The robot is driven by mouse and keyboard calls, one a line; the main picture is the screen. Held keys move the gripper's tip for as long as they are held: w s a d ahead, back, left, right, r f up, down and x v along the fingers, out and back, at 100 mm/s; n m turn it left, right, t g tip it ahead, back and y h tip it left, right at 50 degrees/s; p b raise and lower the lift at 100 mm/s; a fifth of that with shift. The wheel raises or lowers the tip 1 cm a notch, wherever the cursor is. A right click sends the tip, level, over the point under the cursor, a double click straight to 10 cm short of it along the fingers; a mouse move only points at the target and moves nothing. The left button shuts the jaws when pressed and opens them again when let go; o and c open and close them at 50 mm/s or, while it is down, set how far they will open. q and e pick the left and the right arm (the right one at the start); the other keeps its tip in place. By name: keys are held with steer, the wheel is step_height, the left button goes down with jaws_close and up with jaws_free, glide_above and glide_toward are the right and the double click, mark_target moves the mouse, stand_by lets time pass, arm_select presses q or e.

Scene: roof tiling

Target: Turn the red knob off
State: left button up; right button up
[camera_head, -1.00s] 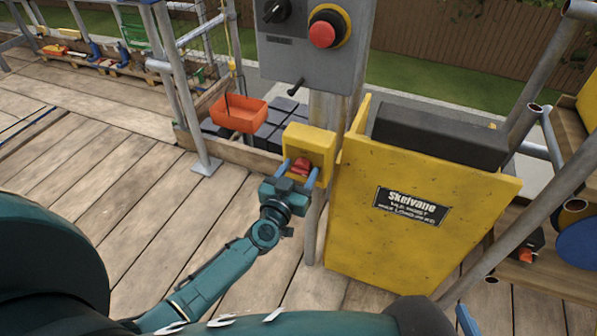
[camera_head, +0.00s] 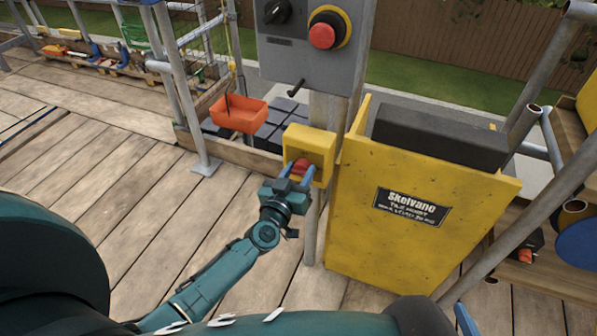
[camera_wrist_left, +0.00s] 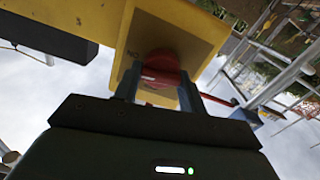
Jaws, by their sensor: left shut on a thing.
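The red knob (camera_head: 301,165) sits on the front of a small yellow box (camera_head: 309,142) on a grey post. My left gripper (camera_head: 296,173) has its blue fingers on either side of the knob and is shut on it. In the left wrist view, the red knob (camera_wrist_left: 160,68) is between the two fingers (camera_wrist_left: 158,88), against the yellow housing. A blue tip of what looks like my right gripper (camera_head: 466,320) shows at the bottom edge; the rest is hidden.
A grey control panel (camera_head: 290,62) with a red push button (camera_head: 322,36) and a black rotary switch (camera_head: 277,11) is above the box. A yellow hoist cabinet (camera_head: 385,240) stands close on the right. An orange tray (camera_head: 239,115) is behind left. Planks at left are clear.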

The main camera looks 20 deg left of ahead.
arm_select(q)
steer(key=n, duration=0.3)
steer(key=shift+n, duration=0.4)
steer(key=n, duration=0.3)
steer(key=shift+a+n, duration=0.1)
steer(key=shift+n, duration=0.2)
steer(key=shift+f+n+b, duration=0.1)
steer(key=shift+n+b, duration=0.2)
steer(key=shift+n, duration=0.6)
steer(key=n, duration=0.3)
steer(key=shift+a+b, duration=0.1)
steer(key=shift+b, duration=0.25)
steer(key=shift+f+n, duration=0.1)
steer(key=shift+n, duration=1.1)
steer(key=shift+n+b, duration=0.35)
steer(key=shift+n, duration=0.25)
arm_select(e)
steer(key=shift+s+d+f, duration=0.1)
steer(key=shift+s+d, duration=0.15)
steer(key=shift+a+f, duration=0.1)
steer(key=shift+a, duration=0.05)
steer(key=shift+w, duration=0.2)
